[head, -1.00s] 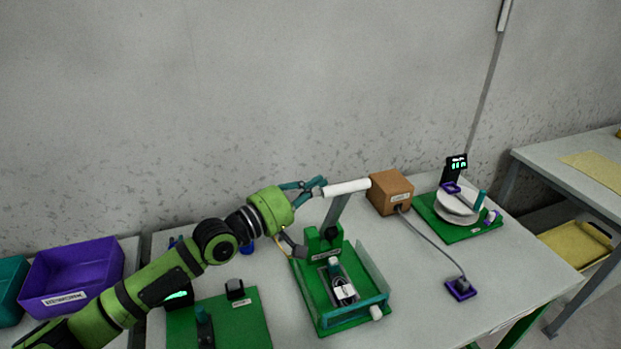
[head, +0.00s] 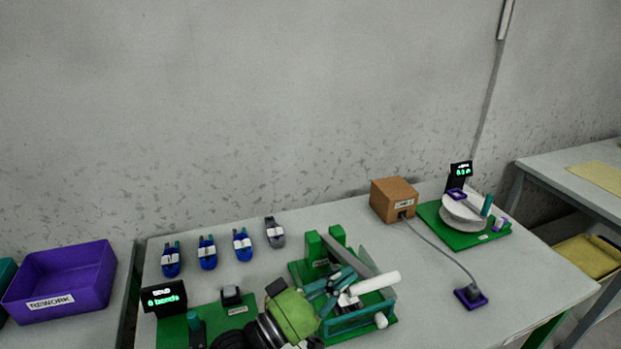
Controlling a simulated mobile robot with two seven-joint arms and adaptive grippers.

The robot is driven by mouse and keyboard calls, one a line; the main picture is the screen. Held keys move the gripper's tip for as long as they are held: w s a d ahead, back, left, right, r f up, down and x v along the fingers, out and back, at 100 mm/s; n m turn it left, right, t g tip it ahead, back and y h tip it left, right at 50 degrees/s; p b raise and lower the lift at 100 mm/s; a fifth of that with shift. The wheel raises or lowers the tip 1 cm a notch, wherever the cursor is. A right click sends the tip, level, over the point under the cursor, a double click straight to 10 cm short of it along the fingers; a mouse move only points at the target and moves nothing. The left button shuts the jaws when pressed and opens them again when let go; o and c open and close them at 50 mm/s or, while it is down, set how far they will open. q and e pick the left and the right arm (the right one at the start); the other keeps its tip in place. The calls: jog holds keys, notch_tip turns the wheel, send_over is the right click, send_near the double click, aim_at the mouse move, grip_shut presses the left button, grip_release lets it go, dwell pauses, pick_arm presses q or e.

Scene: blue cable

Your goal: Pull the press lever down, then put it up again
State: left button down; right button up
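The press (head: 297,272) is a green fixture in the front middle of the table. Its grey lever (head: 352,255) is swung down low over the press bed, with the white handle (head: 375,283) at its free end sticking out to the right. My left gripper (head: 347,286) is at the left end of the handle, its teal fingers appearing closed around that end. The gripper and wrist cover part of the press bed, so the piece lying in it is mostly hidden. My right gripper is out of view.
Several blue and grey tools (head: 208,253) lie along the back left. A purple rework bin (head: 62,284) stands at far left. A brown box (head: 394,199) has a cable running to a purple-based plug (head: 470,296). A green reel stand (head: 462,222) is at back right.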

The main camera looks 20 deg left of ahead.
pick_arm(q)
jog(key=shift+s+d+f, duration=0.2)
jog(key=shift+s+f, duration=0.1)
jog(key=shift+f, duration=0.45)
